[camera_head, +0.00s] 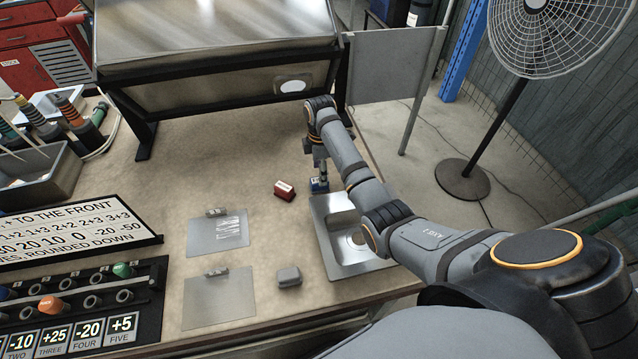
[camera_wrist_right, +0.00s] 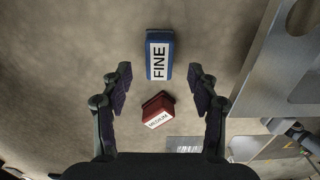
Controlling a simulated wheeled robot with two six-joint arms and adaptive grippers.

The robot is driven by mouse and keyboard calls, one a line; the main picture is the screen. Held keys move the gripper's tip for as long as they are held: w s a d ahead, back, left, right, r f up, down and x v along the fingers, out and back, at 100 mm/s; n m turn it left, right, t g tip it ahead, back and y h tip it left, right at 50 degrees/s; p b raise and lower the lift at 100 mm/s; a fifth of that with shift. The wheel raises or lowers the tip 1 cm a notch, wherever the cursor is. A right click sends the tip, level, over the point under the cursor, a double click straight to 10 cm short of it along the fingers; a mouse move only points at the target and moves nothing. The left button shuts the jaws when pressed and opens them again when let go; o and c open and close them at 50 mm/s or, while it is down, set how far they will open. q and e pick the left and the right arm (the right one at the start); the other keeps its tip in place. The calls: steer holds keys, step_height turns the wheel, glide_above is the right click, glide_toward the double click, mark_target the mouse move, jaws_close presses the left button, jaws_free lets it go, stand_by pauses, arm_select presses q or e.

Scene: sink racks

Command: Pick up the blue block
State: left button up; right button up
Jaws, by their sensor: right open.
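The blue block (camera_head: 318,186) stands on the tabletop beside the metal sink's far left corner, partly hidden by my right gripper in the head view. In the right wrist view the blue block (camera_wrist_right: 159,64) shows a white label reading FINE, ahead of the fingertips and roughly centred between them. My right gripper (camera_head: 321,168) points down above the block. In the right wrist view its fingers (camera_wrist_right: 160,80) are spread wide with nothing held. My left gripper is not in view.
A red block (camera_head: 284,190) labelled MEDIUM (camera_wrist_right: 157,121) lies close by, left of the blue one. The sink (camera_head: 323,222) is to the right. A large dark-framed panel (camera_head: 215,70) stands behind.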

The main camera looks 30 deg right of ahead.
mark_target(315, 188)
steer(key=shift+f, duration=0.3)
step_height(315, 188, down, 4)
steer(key=shift+a, duration=0.1)
steer(key=shift+f, duration=0.35)
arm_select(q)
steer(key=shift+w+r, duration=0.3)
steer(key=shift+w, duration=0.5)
arm_select(e)
jaws_close()
steer(key=shift+r, duration=0.1)
